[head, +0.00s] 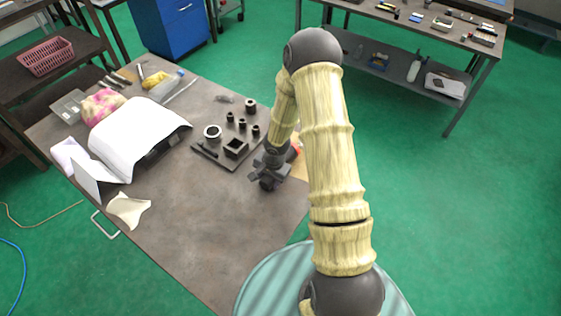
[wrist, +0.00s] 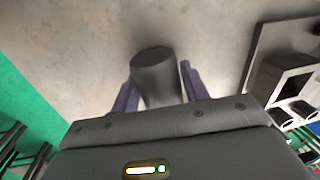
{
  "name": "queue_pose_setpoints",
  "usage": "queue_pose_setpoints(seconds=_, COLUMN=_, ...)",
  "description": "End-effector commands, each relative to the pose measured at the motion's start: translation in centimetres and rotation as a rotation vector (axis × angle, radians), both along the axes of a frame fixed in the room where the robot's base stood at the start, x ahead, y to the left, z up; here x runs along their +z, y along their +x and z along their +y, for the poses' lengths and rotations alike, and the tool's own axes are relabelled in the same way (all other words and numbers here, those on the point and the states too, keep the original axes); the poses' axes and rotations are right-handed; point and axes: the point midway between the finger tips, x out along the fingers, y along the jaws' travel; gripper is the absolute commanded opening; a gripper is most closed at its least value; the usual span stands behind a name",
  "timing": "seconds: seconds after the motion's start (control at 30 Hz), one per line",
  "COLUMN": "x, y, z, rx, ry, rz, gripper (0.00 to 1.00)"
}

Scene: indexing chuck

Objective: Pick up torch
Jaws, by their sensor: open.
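A dark grey cylinder (wrist: 157,78), which looks like the torch, shows in the wrist view between my two fingers. Its flat round end faces up in that picture, and its lower part is hidden behind my gripper's body. My gripper (wrist: 160,88) is open, with one purple-grey finger on each side of the cylinder. I cannot tell whether either finger touches it. In the head view my gripper (head: 268,180) is low over the workbench, right of the fixture plate. The torch cannot be made out clearly there.
The dark fixture plate (head: 208,157) with rings and posts lies just left of my gripper, and its square socket (wrist: 283,75) shows in the wrist view. A white curved sheet (head: 135,125) and a yellow item (head: 154,80) lie further left. The bench's near part (head: 215,230) is clear.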

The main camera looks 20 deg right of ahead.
Motion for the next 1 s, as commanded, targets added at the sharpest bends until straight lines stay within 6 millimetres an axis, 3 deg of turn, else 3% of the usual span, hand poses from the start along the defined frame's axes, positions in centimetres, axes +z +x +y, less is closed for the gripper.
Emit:
queue_pose_setpoints(seconds=0.47, x=0.02, y=0.02, z=0.02, rx=0.001, ry=0.001, rz=-0.001, gripper=0.45)
queue_pose_setpoints(seconds=0.6, x=0.02, y=0.02, z=0.02, rx=0.001, ry=0.0, rz=0.0, gripper=0.21)
queue_pose_setpoints(seconds=1.0, x=0.67, y=0.11, z=0.02, rx=0.0, ry=0.001, rz=-0.003, gripper=0.21)
